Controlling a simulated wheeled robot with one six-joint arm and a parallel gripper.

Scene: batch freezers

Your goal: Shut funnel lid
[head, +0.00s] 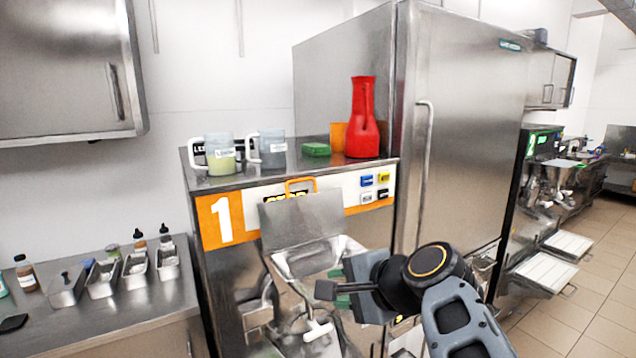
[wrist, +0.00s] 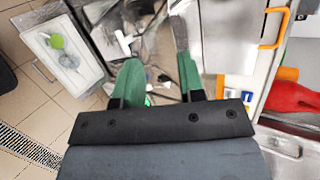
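The funnel lid (head: 303,217) is a flat steel plate standing tilted up at the back of the funnel, so the funnel is open. The steel funnel (head: 318,260) sits at the front of the machine marked 1, below the orange and white panel. My gripper (head: 330,290) is in front of the funnel, at its lower right and apart from the lid. In the wrist view its two green fingers (wrist: 158,75) are spread with nothing held between them.
Two jugs (head: 220,155) (head: 271,148), a green sponge (head: 316,149) and a red bottle (head: 362,120) stand on the machine's top. A tall steel fridge (head: 465,120) is at right. A counter with several small steel tubs (head: 103,279) is at left. A white tray (wrist: 62,48) shows in the wrist view.

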